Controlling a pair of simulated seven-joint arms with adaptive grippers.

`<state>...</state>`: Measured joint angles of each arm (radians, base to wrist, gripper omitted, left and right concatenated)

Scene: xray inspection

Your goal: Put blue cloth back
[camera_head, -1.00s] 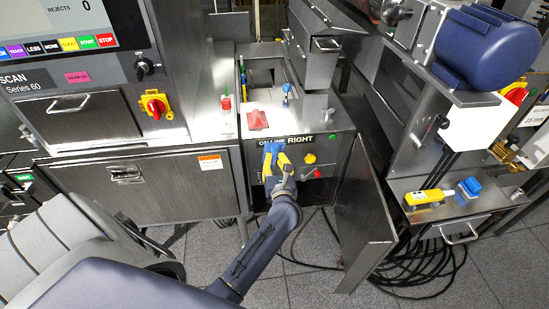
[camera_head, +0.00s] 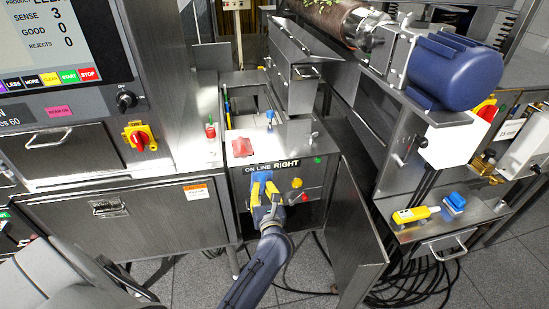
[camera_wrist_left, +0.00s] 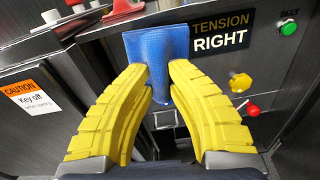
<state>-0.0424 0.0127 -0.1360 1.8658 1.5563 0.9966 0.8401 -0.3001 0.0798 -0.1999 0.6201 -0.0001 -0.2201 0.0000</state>
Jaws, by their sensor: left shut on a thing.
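The blue cloth (camera_head: 263,176) is pinched between the yellow fingers of my left gripper (camera_head: 263,187). It is upright in front of the grey cabinet's front panel, beside the "RIGHT" label. In the left wrist view the cloth (camera_wrist_left: 157,50) spreads above and between the two fingertips (camera_wrist_left: 159,78) and covers part of the panel. I cannot tell whether the cloth touches the panel. My right gripper is in neither current view.
A red flat piece (camera_head: 241,147) lies on the cabinet top. Yellow (camera_head: 297,183) and red (camera_head: 305,197) knobs sit right of the gripper. An open cabinet door (camera_head: 362,235) stands to the right. A shelf holds a yellow tool (camera_head: 415,214) and a blue item (camera_head: 454,202).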

